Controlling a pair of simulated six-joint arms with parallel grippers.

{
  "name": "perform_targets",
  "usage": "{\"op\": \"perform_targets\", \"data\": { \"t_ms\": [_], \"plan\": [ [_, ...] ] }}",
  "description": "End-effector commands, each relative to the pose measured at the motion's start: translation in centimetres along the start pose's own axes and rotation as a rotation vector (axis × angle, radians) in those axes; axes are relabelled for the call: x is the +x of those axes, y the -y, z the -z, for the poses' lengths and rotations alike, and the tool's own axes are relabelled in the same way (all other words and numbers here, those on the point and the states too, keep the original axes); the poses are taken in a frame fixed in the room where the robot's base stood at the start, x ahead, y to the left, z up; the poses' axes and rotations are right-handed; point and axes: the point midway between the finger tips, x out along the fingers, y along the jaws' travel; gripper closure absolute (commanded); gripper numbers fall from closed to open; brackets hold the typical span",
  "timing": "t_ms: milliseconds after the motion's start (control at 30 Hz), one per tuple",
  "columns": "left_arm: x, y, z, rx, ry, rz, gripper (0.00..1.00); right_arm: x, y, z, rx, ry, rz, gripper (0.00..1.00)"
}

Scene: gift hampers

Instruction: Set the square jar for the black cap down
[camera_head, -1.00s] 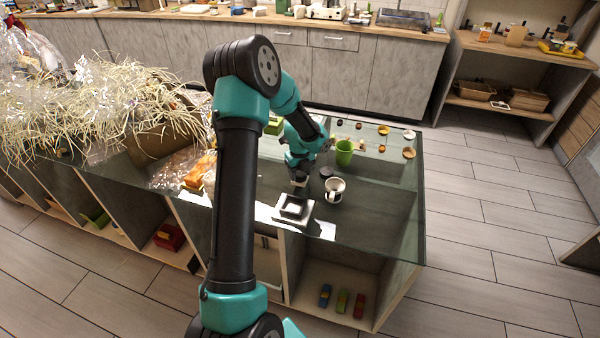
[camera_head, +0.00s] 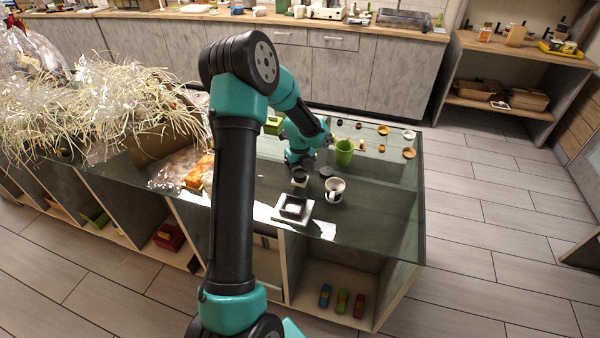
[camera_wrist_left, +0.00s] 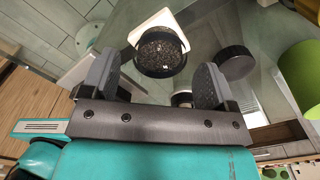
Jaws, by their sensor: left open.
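The square jar (camera_head: 300,182) is pale, with a dark round top or dark contents. It stands upright on the glass-topped counter, left of the black cap (camera_head: 326,171). In the left wrist view the jar (camera_wrist_left: 138,30) shows a white square edge around a dark, grainy round area, and the black cap (camera_wrist_left: 236,62) lies to its right. My left gripper (camera_head: 298,163) is just behind the jar in the head view. In the left wrist view its fingers (camera_wrist_left: 156,84) are apart, with the jar beyond their tips and nothing held. My right gripper is out of view.
A white mug (camera_head: 335,193) and a green cup (camera_head: 344,156) stand to the right. A dark square dish on a pale plate (camera_head: 283,215) is in front of the jar. An orange packet (camera_head: 196,174) lies left. Several small lids lie at the back right.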

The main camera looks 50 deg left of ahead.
Motion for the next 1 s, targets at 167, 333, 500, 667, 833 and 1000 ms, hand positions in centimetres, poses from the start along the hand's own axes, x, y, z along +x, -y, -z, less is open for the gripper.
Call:
{"op": "perform_targets", "data": {
  "t_ms": [167, 333, 500, 667, 833, 1000],
  "plan": [
    [-3.4, 0.1, 0.0, 0.0, 0.003, 0.004, 0.19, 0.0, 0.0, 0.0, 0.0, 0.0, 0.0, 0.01],
    [-6.6, 0.1, -0.1, 0.0, 0.003, 0.003, 0.19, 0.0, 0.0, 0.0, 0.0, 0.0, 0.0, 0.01],
    [-9.1, 0.0, 0.0, 0.0, 0.001, 0.002, 0.19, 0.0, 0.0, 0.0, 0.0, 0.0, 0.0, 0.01],
    [-10.2, 0.0, 0.0, 0.001, 0.001, 0.001, 0.19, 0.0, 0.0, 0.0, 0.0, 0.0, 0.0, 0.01],
    [-10.3, 0.0, 0.0, 0.0, 0.0, 0.0, 0.19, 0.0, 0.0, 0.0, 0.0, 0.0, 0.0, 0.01],
    [-10.2, 0.0, 0.0, 0.0, 0.0, 0.0, 0.19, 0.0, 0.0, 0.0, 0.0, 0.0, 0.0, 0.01]
  ]
}}
